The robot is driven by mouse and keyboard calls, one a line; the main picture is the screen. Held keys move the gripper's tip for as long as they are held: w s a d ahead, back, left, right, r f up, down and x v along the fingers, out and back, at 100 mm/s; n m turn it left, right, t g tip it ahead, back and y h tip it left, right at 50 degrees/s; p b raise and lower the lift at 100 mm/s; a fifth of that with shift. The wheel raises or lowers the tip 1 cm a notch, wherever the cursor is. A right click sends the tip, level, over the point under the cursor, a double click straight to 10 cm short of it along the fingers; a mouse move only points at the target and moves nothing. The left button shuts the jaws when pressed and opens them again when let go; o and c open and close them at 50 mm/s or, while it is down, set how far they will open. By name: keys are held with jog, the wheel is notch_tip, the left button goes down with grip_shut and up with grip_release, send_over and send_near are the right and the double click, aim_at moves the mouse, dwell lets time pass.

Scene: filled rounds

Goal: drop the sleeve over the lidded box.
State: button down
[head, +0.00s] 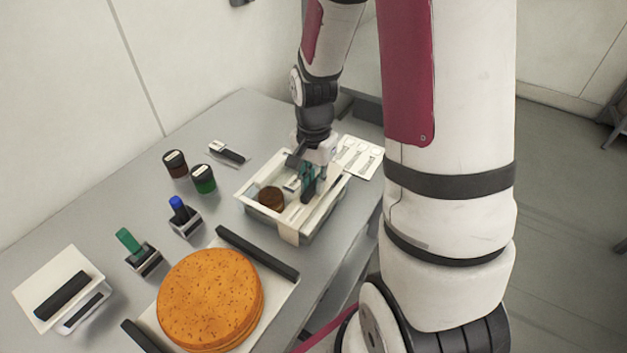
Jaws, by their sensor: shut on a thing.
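The box (246,204) is a pale grey tray-like container with a cream rim, at the right end of the table. A round brown item and small light pieces show within its outline; I cannot make out the lid clearly. The sleeve (289,235) appears as a cream-tan band, its near end hanging down the front of the box and its strip running back along the right part of the top. My gripper (309,186) points down over the box, shut on the sleeve. The fingers hide the grip point, and I cannot tell whether the sleeve touches the box.
A large orange-brown round cake (209,299) lies on a board in front. Two dark jars (204,179), a blue-topped stamp (180,212), a green-handled tool (128,241) and a white tray (58,282) stand to the left. A card with spoon shapes (362,157) lies behind the box.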

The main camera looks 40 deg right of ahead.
jog(key=shift+f, duration=0.15)
jog(key=c, duration=1)
grip_release()
jog(key=shift+r+p, duration=1.75)
jog(key=shift+r, duration=1.8)
